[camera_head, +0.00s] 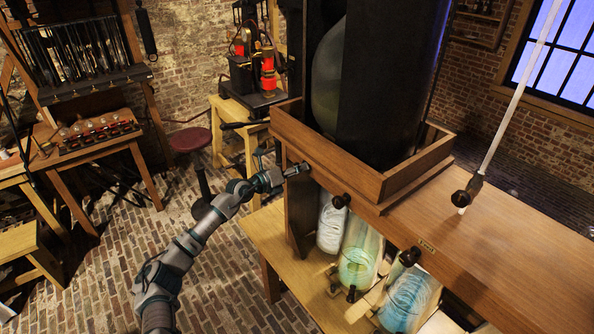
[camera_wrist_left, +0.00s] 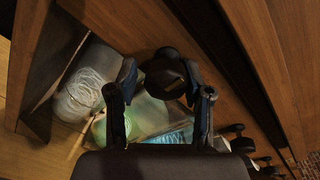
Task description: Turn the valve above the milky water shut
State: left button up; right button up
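A milky white jar (camera_head: 332,225) stands under the wooden shelf in the head view, left of a green jar (camera_head: 358,258) and a blue one (camera_head: 405,302). A black valve knob (camera_head: 341,201) sticks out of the shelf's front above the white jar. My left gripper (camera_head: 300,169) is at the shelf's left end, up and left of that knob. In the left wrist view its fingers (camera_wrist_left: 158,78) are spread open, with a black knob (camera_wrist_left: 166,72) seen between them; I cannot tell whether they touch it. The white jar (camera_wrist_left: 80,95) shows left of the fingers.
A second black knob (camera_head: 410,257) is farther right along the shelf (camera_head: 500,250). A wooden box rim (camera_head: 385,187) surrounds a dark column. A bench (camera_head: 265,230) stands beneath.

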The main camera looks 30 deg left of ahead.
pick_arm(q)
jog(key=shift+a+r, duration=0.1)
jog(key=shift+s+a, duration=0.15)
jog(key=shift+s, duration=0.2)
jog(key=v, duration=1.1)
jog(key=shift+s, duration=0.1)
